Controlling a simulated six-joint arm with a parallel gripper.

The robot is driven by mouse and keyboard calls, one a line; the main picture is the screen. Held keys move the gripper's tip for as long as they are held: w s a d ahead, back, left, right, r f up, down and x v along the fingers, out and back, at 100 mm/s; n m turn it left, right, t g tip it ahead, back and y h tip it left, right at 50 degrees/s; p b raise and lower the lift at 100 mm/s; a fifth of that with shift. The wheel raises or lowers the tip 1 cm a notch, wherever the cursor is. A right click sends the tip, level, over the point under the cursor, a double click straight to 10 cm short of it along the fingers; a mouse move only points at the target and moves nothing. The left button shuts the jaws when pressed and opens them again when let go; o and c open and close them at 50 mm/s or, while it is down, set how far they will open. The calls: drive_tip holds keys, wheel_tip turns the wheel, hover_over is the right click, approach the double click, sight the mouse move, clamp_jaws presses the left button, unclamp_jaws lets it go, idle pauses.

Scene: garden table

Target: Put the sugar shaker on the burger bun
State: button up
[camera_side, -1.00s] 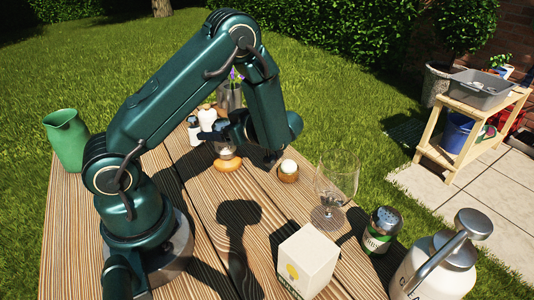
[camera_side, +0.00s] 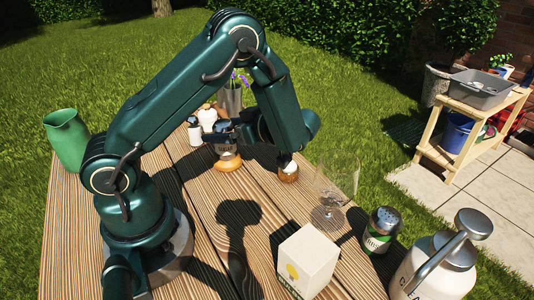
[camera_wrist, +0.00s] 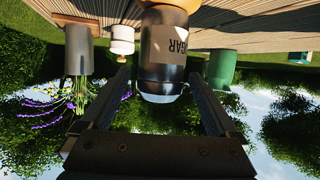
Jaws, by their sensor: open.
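The sugar shaker (camera_wrist: 165,55), a dark metallic-looking jar with a pale label reading "GAR", stands upright on the burger bun (camera_wrist: 168,4); the wrist view shows them upside down. In the side view the bun (camera_side: 228,165) lies on the table, with the shaker (camera_side: 226,152) on it, partly hidden by my gripper (camera_side: 218,138). In the wrist view my gripper (camera_wrist: 158,76) is open, its fingers on either side of the shaker's top end, with visible gaps on both sides.
An egg in a cup (camera_side: 288,172), a wine glass (camera_side: 329,196), a green-labelled shaker (camera_side: 381,230) and a white carton (camera_side: 307,262) stand to the right and front. A green jug (camera_side: 67,139) is left.

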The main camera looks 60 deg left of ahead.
sight(232, 129)
drive_tip(key=v, duration=0.4)
